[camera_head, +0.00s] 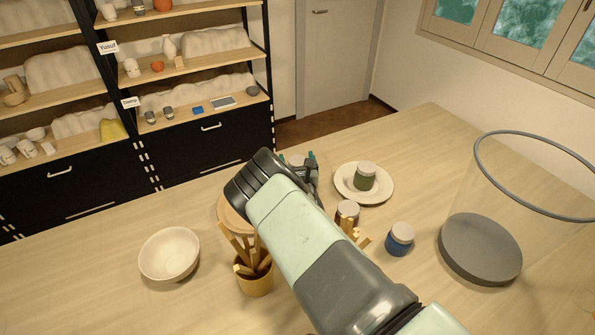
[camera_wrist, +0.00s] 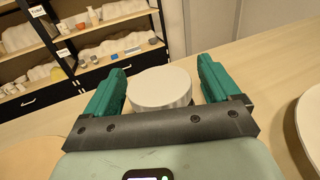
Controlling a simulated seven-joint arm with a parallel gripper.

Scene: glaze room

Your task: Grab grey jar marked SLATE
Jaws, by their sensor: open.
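My gripper (camera_head: 298,159) is open, its green fingers pointing away over the table. In the wrist view, a jar with a pale round lid (camera_wrist: 160,86) stands between the two fingers (camera_wrist: 162,72), with a visible gap on each side. Only a thin greyish strip of its body shows under the lid, and I can read no SLATE marking. In the head view my arm and gripper hide most of this jar. Other lidded jars are a green jar (camera_head: 364,181), a dark reddish jar (camera_head: 347,213) partly behind my arm, and a blue jar (camera_head: 399,243).
The green jar stands on a white plate (camera_head: 384,191). A clear cylinder with a grey base (camera_head: 480,250) stands at right. Left of my arm are a cream bowl (camera_head: 169,255), a pot of wooden tools (camera_head: 255,281) and a round wooden board (camera_head: 233,208). The far right table is clear.

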